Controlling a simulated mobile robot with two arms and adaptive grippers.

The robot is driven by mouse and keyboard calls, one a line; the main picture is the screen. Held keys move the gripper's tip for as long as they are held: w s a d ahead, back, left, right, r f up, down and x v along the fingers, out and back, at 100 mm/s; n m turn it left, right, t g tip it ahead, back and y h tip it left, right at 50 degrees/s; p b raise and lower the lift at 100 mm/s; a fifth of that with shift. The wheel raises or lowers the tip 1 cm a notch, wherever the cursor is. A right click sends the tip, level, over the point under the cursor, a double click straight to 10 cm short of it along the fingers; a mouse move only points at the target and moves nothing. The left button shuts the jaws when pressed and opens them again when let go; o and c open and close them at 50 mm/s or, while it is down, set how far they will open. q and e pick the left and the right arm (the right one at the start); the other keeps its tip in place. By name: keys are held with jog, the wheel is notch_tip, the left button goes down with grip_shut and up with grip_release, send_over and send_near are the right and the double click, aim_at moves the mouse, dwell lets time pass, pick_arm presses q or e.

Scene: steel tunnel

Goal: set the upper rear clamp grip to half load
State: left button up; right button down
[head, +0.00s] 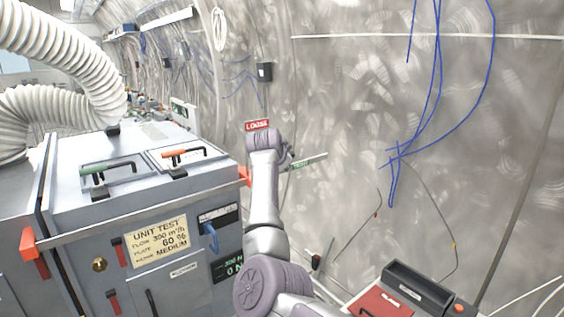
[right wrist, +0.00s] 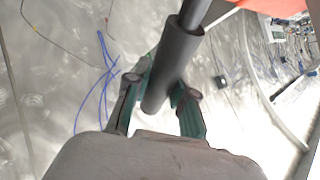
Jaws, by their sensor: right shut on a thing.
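In the right wrist view, a dark grey cylindrical grip (right wrist: 176,58) on a thinner rod lies between the green-padded fingers of my right gripper (right wrist: 166,84). The gripper is shut on this clamp grip. In the head view my right arm reaches up past the unit's right side, and the right gripper (head: 287,155) is mostly hidden behind its own wrist. A red LOOSE label (head: 257,125) shows just above it and a small green label (head: 301,165) to its right. The dark display (head: 229,264) on the unit's front shows green figures, apparently with a 0. My left gripper is out of view.
The grey unit (head: 140,207) fills the left, with orange clamp parts at its front corners and two handled lids on top. White ribbed hoses (head: 62,45) hang above. A toolbox with a red tray (head: 382,304) stands low right. Blue cables (head: 437,80) hang on the curved wall.

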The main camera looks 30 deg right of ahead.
jog(key=c, duration=0.9)
grip_release()
jog(key=shift+c, duration=0.2)
jog(key=v, duration=1.1)
jog(key=shift+s+a+r, duration=0.2)
jog(key=shift+a+r, duration=0.05)
jog(key=shift+a, duration=0.05)
